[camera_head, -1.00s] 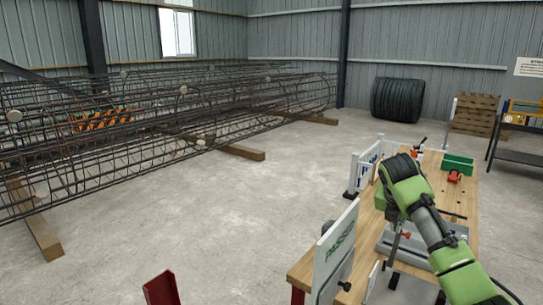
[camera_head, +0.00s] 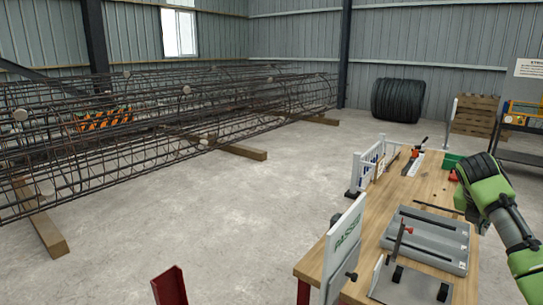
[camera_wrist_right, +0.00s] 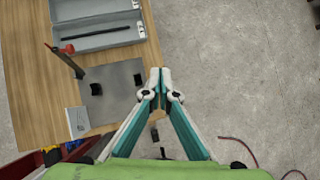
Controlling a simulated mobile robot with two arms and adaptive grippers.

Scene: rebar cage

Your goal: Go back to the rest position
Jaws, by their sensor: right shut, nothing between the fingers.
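My right arm (camera_head: 490,200) is at the right edge of the head view, beside the right side of the wooden workbench (camera_head: 385,218). In the right wrist view my right gripper (camera_wrist_right: 160,76) has its two teal and white fingers together at the tips, with nothing between them. The fingertips show over the edge of the bench, next to a grey plate and the concrete floor. My left gripper is in no view.
The bench carries a grey tray (camera_head: 428,240), a red-tipped upright tool (camera_head: 398,241) and a PASSED sign (camera_head: 343,248). Rebar cages (camera_head: 110,140) lie on timbers at the left. A black wire coil (camera_head: 398,100) stands at the back.

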